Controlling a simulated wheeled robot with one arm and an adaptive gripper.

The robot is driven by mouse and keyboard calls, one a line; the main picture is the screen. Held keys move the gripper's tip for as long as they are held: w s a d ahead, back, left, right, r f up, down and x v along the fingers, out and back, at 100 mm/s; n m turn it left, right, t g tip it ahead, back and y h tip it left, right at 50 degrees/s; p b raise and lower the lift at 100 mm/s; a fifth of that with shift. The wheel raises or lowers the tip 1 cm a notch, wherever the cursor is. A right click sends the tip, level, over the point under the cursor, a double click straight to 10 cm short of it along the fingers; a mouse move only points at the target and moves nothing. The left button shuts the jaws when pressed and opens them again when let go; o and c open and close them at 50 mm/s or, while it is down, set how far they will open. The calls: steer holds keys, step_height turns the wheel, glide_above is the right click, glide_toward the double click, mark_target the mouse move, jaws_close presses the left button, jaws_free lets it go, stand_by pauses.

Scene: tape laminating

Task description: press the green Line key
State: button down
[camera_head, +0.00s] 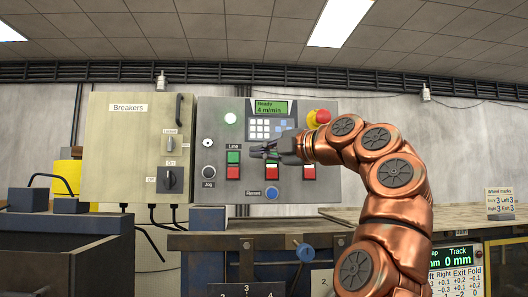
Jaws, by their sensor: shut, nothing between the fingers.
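The green Line key (233,156) is on the grey control panel (213,130), under the label "Line" and directly above a red key (233,173). My gripper (252,152) is shut and empty. It points left, its fingertips just to the right of the green key in the picture. The key's face shows clear of the fingers. I cannot tell how far the fingertips are from the panel surface. My gripper and wrist cover part of the panel's upper middle, around the other key columns.
The panel also has a lit display (271,107), a keypad (259,128), a red emergency stop (322,116), a black Jog knob (209,170) and a blue Reset button (271,193). A breaker box (130,150) stands at left. A workbench (200,241) runs below.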

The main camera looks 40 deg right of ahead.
steer(key=p, duration=0.2)
glide_toward(229, 157)
steer(key=w+a, duration=0.3)
steer(key=shift+w+d+r+p, duration=0.1)
steer(key=shift+w+d+p, duration=0.6)
steer(key=shift+w, duration=0.3)
steer(key=shift+w+d, duration=0.4)
steer(key=shift+w, duration=0.1)
